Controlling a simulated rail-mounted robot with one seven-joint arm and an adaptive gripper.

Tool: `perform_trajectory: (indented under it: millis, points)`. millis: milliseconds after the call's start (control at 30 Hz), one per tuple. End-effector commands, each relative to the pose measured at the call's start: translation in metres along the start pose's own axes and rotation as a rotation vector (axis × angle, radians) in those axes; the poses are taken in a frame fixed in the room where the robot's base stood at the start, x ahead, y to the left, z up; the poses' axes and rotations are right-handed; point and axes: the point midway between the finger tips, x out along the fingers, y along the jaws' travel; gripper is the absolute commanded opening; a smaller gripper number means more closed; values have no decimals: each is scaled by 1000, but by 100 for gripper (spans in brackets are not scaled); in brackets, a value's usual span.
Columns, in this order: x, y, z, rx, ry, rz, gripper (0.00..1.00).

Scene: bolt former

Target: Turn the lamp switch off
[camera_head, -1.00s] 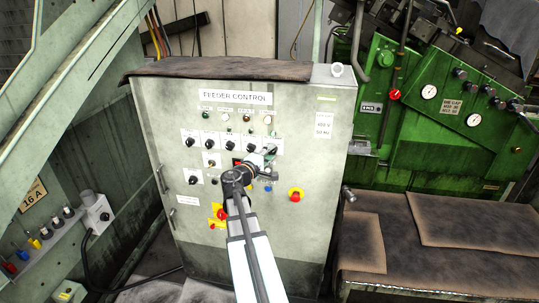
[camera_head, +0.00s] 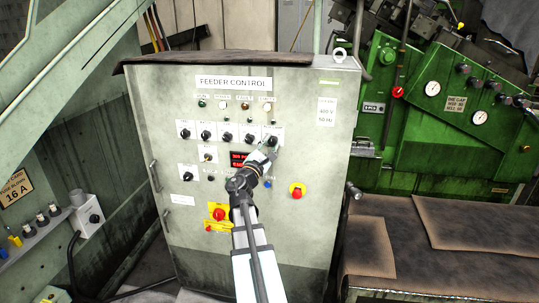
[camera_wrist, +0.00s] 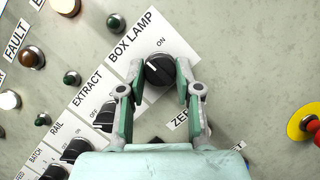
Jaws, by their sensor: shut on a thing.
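The lamp switch (camera_wrist: 159,70) is a round black knob under the label BOX LAMP (camera_wrist: 130,37), with an ON mark above it in the wrist view. In the head view the switch (camera_head: 272,140) is the rightmost of the upper row of knobs on the feeder control cabinet (camera_head: 320,200). My gripper (camera_wrist: 159,78) is shut on the switch, one pale green finger on each side of it. The knob carries a white pointer line; I cannot tell exactly which position it marks.
The EXTRACT knob (camera_wrist: 104,117) and more black knobs sit in line to the lower left. A red emergency button (camera_head: 297,190) on yellow is to the right. Another red button (camera_head: 219,214) is low on the cabinet. Indicator lamps (camera_head: 202,103) run above the knobs.

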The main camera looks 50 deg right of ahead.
Motion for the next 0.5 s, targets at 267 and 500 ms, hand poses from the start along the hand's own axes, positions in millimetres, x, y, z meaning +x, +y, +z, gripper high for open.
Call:
perform_trajectory:
  millis: [267, 500]
  points:
    - [-1, -6, -2, -243, -2, 101, 0]
    - [0, -7, -1, -442, -2, 184, 0]
